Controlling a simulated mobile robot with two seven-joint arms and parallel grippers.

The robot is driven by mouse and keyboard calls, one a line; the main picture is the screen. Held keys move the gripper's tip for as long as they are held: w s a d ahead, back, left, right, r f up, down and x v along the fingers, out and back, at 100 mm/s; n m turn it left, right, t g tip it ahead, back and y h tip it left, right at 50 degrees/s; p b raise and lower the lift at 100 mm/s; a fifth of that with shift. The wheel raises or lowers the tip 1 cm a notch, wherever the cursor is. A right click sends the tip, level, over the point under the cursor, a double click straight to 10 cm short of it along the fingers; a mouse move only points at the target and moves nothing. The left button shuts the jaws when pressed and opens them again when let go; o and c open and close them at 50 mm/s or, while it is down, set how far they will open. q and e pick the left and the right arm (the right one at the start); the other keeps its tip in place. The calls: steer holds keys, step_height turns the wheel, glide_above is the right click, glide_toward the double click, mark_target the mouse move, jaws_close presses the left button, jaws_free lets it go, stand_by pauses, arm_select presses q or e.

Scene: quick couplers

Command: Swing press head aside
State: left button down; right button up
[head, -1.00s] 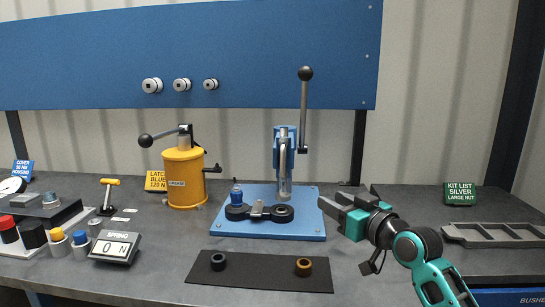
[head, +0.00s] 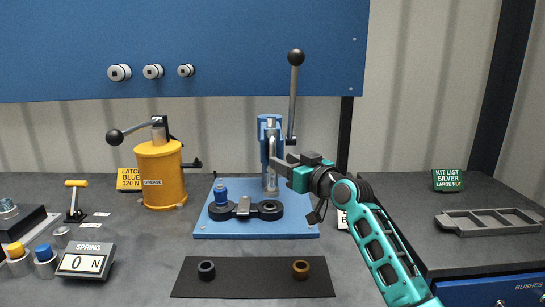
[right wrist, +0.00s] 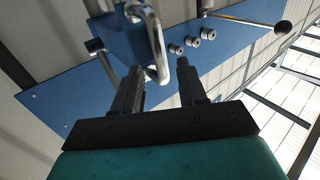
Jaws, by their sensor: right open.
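The arbor press stands at the middle of the bench. Its blue head (head: 263,130) sits on a silver column over a blue base plate (head: 228,230), with a black-knobbed lever (head: 293,85) pointing up. A chrome bar handle shows on the head, large in the right wrist view (right wrist: 154,40). My right gripper (head: 282,163) is open beside the handle at the head's lower right. In the right wrist view its two fingers (right wrist: 160,80) stand apart, with the handle's lower end between or just beyond the tips; contact is unclear. My left gripper is out of view.
A black two-ring fixture (head: 244,209) with a blue plug (head: 221,192) lies on the base plate. A dark mat (head: 250,283) with two rings lies in front. A yellow grease pot (head: 160,175) stands left, a grey tray (head: 488,220) right.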

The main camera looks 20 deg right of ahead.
steer(key=shift+x, duration=2.9)
jaws_close()
